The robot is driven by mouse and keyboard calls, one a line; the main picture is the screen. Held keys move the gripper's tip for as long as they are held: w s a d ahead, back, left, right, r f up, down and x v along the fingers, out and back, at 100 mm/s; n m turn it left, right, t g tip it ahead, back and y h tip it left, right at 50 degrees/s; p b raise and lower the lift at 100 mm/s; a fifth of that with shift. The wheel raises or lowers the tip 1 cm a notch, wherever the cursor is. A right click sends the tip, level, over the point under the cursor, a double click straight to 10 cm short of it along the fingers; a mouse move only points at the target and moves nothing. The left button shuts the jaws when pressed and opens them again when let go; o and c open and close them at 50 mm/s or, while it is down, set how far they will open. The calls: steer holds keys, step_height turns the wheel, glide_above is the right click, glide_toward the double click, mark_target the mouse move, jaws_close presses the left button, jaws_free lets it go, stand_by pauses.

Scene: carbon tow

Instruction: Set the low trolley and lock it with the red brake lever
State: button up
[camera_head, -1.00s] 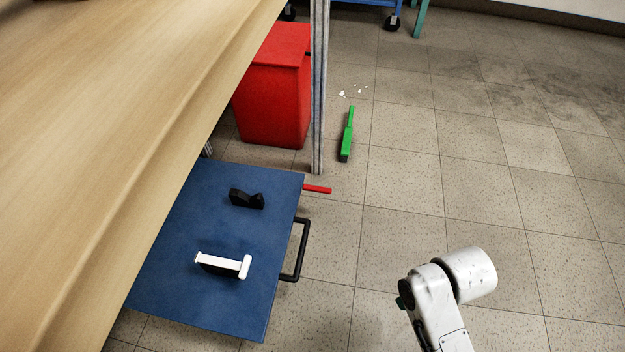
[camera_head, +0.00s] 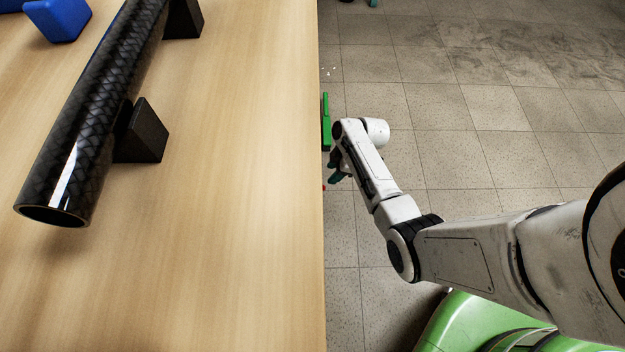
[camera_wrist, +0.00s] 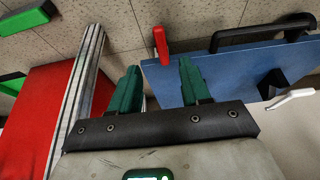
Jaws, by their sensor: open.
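In the wrist view the blue deck of the low trolley (camera_wrist: 228,66) lies at the upper right, with a black handle (camera_wrist: 262,29) along its outer edge. The red brake lever (camera_wrist: 161,44) sticks out at the trolley's near corner. My gripper (camera_wrist: 162,85) is open and empty, its two green fingers pointing toward the lever, which lies beyond the gap between the tips. The fingers appear apart from it. In the head view my gripper (camera_head: 341,174) hangs beside the table edge. There the tabletop hides the trolley; only a tiny red bit (camera_head: 324,187) shows.
A metal table post (camera_wrist: 85,85) and a red bin (camera_wrist: 38,105) stand left of my gripper. A green brush (camera_head: 326,122) lies on the floor. A black tube (camera_head: 85,130) rests on supports on the wooden table (camera_head: 230,220). Floor to the right is clear.

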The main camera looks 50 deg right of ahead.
steer(key=b+x, duration=0.5)
steer(key=x, duration=0.5)
steer(key=shift+s+f, duration=0.1)
jaws_close()
stand_by(0.4)
